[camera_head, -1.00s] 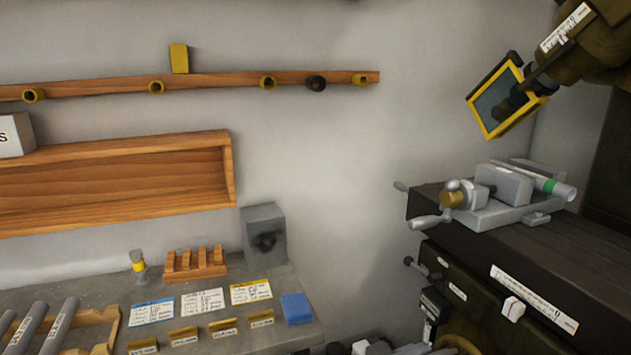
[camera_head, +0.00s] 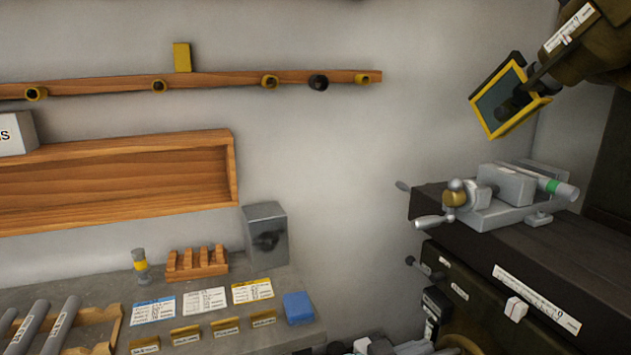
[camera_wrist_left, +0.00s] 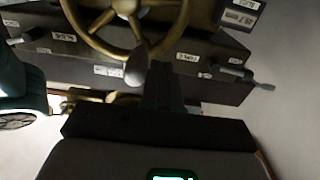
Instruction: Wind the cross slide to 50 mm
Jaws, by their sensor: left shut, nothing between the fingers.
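In the head view a dark machine (camera_head: 560,262) stands at the right. On its side is a white scale strip (camera_head: 556,312) with a white pointer block (camera_head: 515,308); its figures are too small to read. A brass handwheel (camera_head: 466,343) is cut off at the lower edge. In the left wrist view the spoked handwheel (camera_wrist_left: 97,38) fills the top, with a grey crank handle (camera_wrist_left: 137,66) pointing towards the camera. My left gripper (camera_wrist_left: 163,88) is dark and shut, close beside the handle; contact cannot be told. My right gripper is not in view.
A vice (camera_head: 503,185) with a small crank handle (camera_head: 434,222) sits on top of the machine. At left are a bench (camera_head: 222,335) with cards and a blue block (camera_head: 298,308), a wooden shelf (camera_head: 100,180) and a peg rail (camera_head: 215,80).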

